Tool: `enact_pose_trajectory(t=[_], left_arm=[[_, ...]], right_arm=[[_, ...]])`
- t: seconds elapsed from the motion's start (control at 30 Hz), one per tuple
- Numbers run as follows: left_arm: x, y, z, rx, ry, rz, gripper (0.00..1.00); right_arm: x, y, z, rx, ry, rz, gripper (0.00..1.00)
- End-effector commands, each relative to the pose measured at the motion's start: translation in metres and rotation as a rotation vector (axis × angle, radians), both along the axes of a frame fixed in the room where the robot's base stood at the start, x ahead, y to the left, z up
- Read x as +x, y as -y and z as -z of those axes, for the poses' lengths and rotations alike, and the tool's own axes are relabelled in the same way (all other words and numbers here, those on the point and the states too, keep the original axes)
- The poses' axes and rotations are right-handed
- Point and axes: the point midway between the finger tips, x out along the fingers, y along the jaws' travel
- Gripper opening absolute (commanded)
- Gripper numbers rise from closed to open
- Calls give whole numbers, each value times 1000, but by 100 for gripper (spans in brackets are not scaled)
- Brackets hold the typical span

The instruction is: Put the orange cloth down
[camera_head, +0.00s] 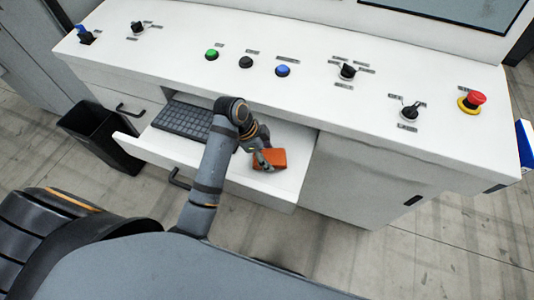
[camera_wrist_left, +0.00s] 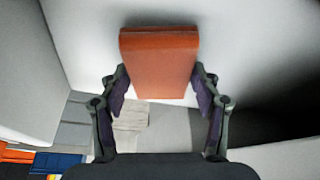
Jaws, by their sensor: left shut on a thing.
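The orange cloth (camera_head: 273,158) is a folded, block-like piece over the right part of an open white drawer (camera_head: 294,178). My left gripper (camera_head: 262,158) reaches into the drawer area from the left and is shut on the cloth. In the left wrist view the orange cloth (camera_wrist_left: 160,62) sits between the two fingers of my left gripper (camera_wrist_left: 160,90), with its far end beyond the fingertips. I cannot tell whether the cloth touches the drawer floor. My right gripper is not in view.
A dark keyboard (camera_head: 183,119) lies in the left part of the drawer. The white console (camera_head: 300,95) above carries buttons, switches and a red emergency stop (camera_head: 475,98). A black bin (camera_head: 98,135) stands left of the drawer. White drawer floor around the cloth is clear.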

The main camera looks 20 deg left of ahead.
Motion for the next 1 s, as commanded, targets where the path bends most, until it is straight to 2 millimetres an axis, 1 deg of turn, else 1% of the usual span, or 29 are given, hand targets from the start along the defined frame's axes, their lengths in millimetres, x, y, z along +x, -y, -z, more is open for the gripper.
enact_pose_trajectory(t=[0.1, 0.13, 0.27, 0.3, 0.6, 0.67, 0.77, 0.8, 0.87, 0.9, 0.93, 0.97, 1.0], left_arm=[[-1, 0, 4, 0, -2, 0, 38], [0, 0, 4, 0, -2, -1, 66], [0, 0, 4, 1, -1, 0, 84], [0, 0, 4, 1, -1, 0, 86], [0, 0, 4, 1, 0, 0, 86], [0, 0, 6, 0, 1, 0, 86], [0, 0, 10, 0, 3, 0, 86], [0, -4, -4, 4, 5, 0, 86], [-2, -10, -20, 6, 7, 0, 86], [-6, -15, -27, 8, 6, 0, 86], [-9, -18, -36, 8, 5, 0, 86], [-13, -21, -51, 7, 1, 1, 86], [-15, -24, -61, 6, 0, 0, 86]], right_arm=[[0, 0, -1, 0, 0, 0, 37], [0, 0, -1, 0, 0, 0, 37], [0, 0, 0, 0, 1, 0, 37], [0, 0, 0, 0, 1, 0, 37], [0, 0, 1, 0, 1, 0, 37], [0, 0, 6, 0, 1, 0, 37], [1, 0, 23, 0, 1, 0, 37], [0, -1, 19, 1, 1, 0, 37], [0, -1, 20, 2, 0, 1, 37], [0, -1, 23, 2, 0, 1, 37], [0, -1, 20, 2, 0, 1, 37], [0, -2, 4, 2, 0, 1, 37], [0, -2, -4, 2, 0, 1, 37]])
